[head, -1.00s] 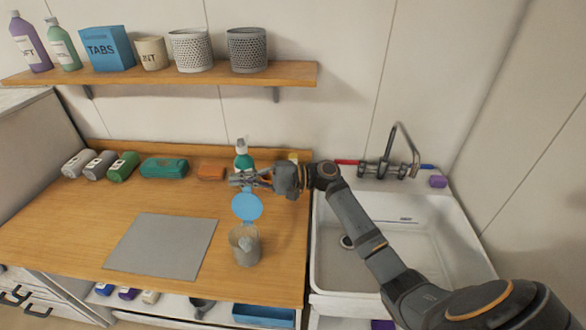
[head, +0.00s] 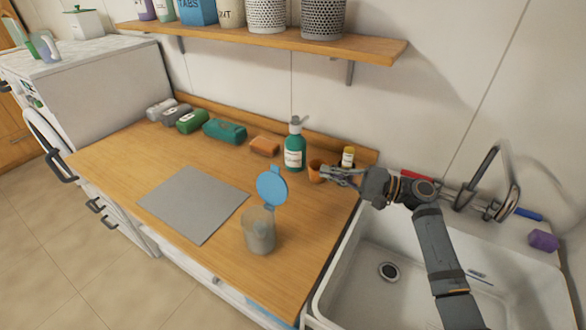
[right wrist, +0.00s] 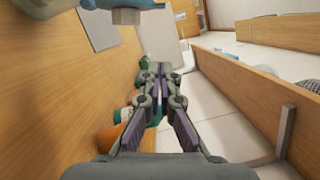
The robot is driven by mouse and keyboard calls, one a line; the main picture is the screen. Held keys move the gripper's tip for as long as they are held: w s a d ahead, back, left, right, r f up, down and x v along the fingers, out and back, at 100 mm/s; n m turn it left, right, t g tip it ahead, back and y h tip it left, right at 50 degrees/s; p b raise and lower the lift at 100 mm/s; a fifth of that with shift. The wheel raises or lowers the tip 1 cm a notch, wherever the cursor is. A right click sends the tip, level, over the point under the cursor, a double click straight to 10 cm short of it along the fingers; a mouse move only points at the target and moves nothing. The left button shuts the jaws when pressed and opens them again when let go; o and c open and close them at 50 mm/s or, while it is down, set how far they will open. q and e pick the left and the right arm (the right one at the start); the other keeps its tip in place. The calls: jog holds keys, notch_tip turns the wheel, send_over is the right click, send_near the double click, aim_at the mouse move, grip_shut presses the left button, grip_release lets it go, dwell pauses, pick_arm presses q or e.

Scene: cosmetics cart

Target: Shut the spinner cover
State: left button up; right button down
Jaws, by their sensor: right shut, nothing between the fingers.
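The spinner (head: 259,232) is a clear grey cup near the right front part of the wooden counter. Its round blue cover (head: 271,186) stands up, tilted open, on the hinge at the cup's back rim. My right gripper (head: 327,171) is shut and empty, to the right of the cover and apart from it, beside a small orange cup (head: 315,172). In the right wrist view my closed fingers (right wrist: 157,72) show in the middle. A blue and grey part at the top edge there looks like the spinner, but is cut off. My left gripper is out of view.
A green pump bottle (head: 294,150) stands behind the cover, and a small yellow-capped bottle (head: 348,157) stands behind my right gripper. A grey mat (head: 193,204) lies left of the spinner. The white sink (head: 345,285) is to the right.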

aim_at(273, 185)
jog(key=a+r+p, duration=0.2)
jog(key=a+p, duration=0.3)
jog(key=a, duration=0.5)
jog(key=shift+s+a, duration=0.15)
